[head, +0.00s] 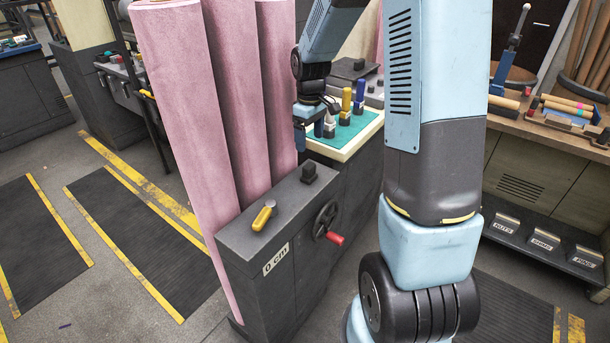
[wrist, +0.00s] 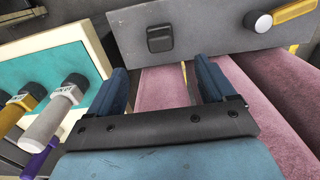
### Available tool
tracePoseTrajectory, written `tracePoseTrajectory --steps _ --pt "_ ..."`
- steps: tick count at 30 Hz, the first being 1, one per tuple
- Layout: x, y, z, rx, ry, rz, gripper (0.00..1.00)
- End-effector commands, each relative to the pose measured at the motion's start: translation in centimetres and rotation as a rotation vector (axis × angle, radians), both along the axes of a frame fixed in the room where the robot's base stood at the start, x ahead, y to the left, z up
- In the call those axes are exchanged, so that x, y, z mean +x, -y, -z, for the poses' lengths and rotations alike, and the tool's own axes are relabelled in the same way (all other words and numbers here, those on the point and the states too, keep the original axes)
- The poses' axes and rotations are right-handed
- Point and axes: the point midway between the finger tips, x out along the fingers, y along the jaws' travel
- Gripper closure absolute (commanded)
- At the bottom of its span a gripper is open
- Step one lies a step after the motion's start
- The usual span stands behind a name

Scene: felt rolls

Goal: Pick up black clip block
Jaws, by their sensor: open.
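The black clip block (head: 309,172) sits on the grey top of the cabinet marked "0 cm", near its back right corner. In the wrist view the block (wrist: 160,38) is a small dark rounded square, beyond my fingertips and roughly centred between them. My gripper (wrist: 162,75) is open, with its two blue fingers apart and nothing between them. The block is apart from the fingers.
A yellow-handled tool (head: 263,216) lies on the cabinet top (head: 240,235) left of the block. Tall pink felt rolls (head: 180,100) stand behind the cabinet. Several upright handled tools stand on the green-topped tray (head: 352,150), close to my gripper. A red-handled crank wheel (head: 326,222) sticks out in front.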

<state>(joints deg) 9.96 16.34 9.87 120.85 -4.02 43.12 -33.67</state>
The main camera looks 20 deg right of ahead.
Motion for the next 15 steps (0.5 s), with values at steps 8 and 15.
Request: tracePoseTrajectory --steps 8,15 --pt "-0.1 0.0 4.8 0.0 -0.004 0.0 0.17" --pt "-0.1 0.0 7.4 0.0 -0.001 0.001 0.17"
